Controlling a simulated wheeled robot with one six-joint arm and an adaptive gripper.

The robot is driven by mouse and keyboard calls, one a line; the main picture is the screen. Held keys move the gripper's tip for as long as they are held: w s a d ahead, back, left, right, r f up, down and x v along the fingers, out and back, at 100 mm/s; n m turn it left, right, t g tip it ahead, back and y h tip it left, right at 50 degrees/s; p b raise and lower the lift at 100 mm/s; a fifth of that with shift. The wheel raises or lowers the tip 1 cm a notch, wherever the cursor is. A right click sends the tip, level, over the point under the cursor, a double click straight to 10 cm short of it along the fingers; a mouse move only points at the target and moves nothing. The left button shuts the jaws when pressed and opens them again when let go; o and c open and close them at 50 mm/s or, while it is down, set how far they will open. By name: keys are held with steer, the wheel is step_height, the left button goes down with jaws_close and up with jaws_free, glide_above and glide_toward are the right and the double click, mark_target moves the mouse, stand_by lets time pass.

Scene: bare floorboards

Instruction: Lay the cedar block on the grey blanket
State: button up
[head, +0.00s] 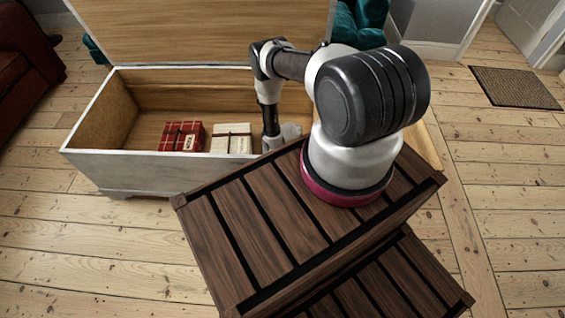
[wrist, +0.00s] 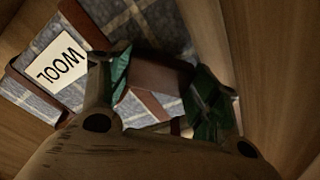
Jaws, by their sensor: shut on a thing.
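In the wrist view, my gripper (wrist: 163,92) has its green-padded fingers shut on a reddish-brown block, the cedar block (wrist: 158,76). The block is over the grey checked blanket (wrist: 30,95), which has brown straps and a white WOOL label (wrist: 56,62). I cannot tell whether the block touches the blanket. In the head view my arm reaches down into the open chest. The fingers, the block and the grey blanket are hidden there.
The wooden chest (head: 120,172) stands with its lid (head: 200,30) raised. Inside are a red plaid bundle (head: 182,136) and a cream bundle (head: 231,138), left of my arm. Wooden chest walls are close around my gripper. A doormat (head: 514,88) lies at the far right.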

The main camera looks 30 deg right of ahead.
steer(key=shift+f, duration=0.25)
steer(key=shift+f, duration=0.15)
steer(key=o, duration=0.8)
